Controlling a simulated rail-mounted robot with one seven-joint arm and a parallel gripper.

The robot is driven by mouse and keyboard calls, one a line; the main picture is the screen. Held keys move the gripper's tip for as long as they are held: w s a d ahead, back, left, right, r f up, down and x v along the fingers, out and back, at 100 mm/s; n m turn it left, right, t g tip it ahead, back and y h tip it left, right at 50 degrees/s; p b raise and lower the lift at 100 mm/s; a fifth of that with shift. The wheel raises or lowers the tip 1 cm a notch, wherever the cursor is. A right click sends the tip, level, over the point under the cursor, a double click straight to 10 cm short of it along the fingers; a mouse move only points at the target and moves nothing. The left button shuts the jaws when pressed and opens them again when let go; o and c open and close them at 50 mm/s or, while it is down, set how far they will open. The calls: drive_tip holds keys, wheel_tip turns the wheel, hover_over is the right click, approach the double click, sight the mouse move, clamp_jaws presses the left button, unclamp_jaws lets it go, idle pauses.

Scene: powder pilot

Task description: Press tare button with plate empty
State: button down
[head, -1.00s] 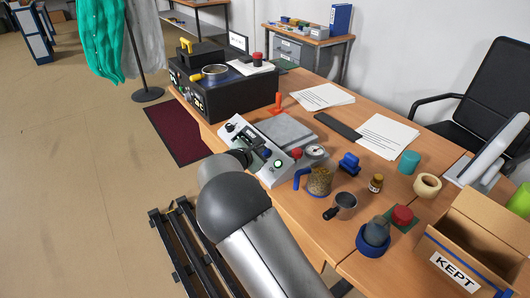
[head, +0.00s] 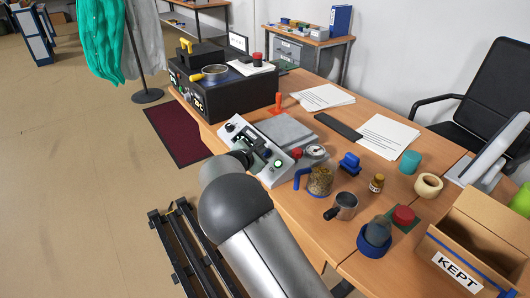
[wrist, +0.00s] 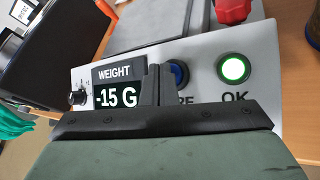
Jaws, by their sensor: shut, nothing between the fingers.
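The scale has a bare grey plate (head: 283,130), also at the top of the wrist view (wrist: 150,22), with nothing seen on it. Its sloped panel (head: 287,170) shows a display (wrist: 117,90) reading "-15 G" under "WEIGHT". A blue button (wrist: 181,72) sits right of the display, partly hidden by my fingers; the label under it shows only "RE". A lit green button (wrist: 234,68), marked OK, is to its right. My gripper (wrist: 157,83) is shut and empty, its tips just in front of the panel beside the blue button. I cannot tell whether they touch it.
A red knob (wrist: 233,10) stands behind the green button. A black box (head: 225,92) with a pan on top is behind the scale.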

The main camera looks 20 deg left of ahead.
drive_tip(key=shift+s+a+r+p, duration=0.15)
drive_tip(key=shift+s+r+p, duration=0.1)
drive_tip(key=shift+r, duration=0.15)
drive_tip(key=shift+s+a+r+p, duration=0.1)
drive_tip(key=shift+r+p, duration=0.15)
drive_tip(key=shift+r, duration=0.15)
drive_tip(key=shift+r, duration=0.1)
drive_tip(key=r+p, duration=0.1)
drive_tip(key=s+a+r+p, duration=0.1)
drive_tip(key=r, duration=0.1)
drive_tip(key=s+r+p, duration=0.1)
drive_tip(key=r, duration=0.1)
drive_tip(key=shift+s+a, duration=0.1)
drive_tip(key=shift+a, duration=0.3)
drive_tip(key=shift+d+r, duration=0.1)
idle(0.3)
